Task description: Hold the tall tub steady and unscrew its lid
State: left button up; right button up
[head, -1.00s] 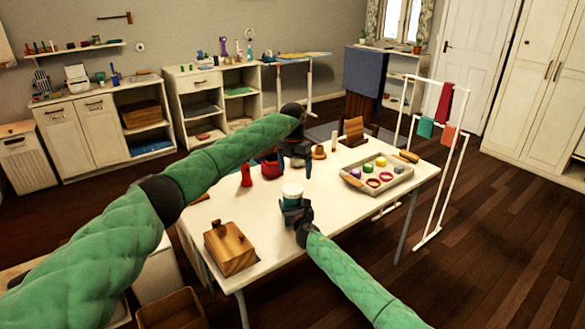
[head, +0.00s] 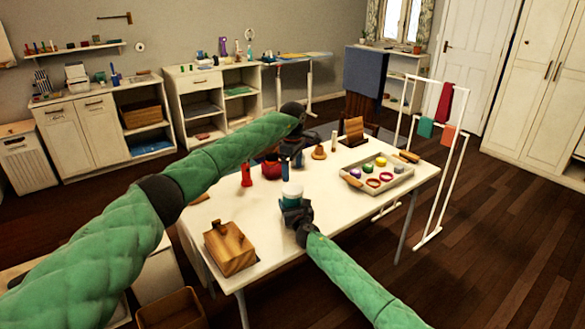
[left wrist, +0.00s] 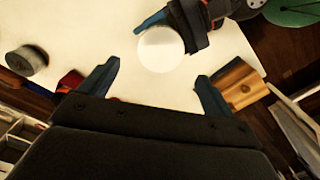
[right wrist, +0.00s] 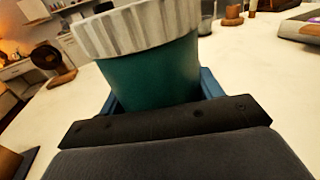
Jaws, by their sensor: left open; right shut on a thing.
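The tall tub has a teal body (right wrist: 150,75) and a wide, ribbed white lid (right wrist: 140,28). It stands upright over the white table, with the lid on it in the head view (head: 292,189). My right gripper (head: 297,212) is shut around the tub's body, with a blue finger on each side in the right wrist view (right wrist: 160,90). My left gripper (head: 297,157) is open and empty, above and beyond the tub. In the left wrist view the round lid (left wrist: 160,50) lies beyond the spread fingers (left wrist: 158,72), apart from them.
On the white table (head: 335,220) are a wooden box (head: 229,248) at front left, a red bottle (head: 246,174), a dark red pot (head: 271,168), and a tray (head: 402,180) with coloured items at right. The table is clear around the tub's right side.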

aim_at(292, 188)
pick_arm(q)
jog(key=m, duration=0.5)
jog(key=shift+f+m, duration=0.1)
jog(key=shift+m, duration=0.3)
jog(key=shift+f, duration=3.9)
jog(key=c, duration=1)
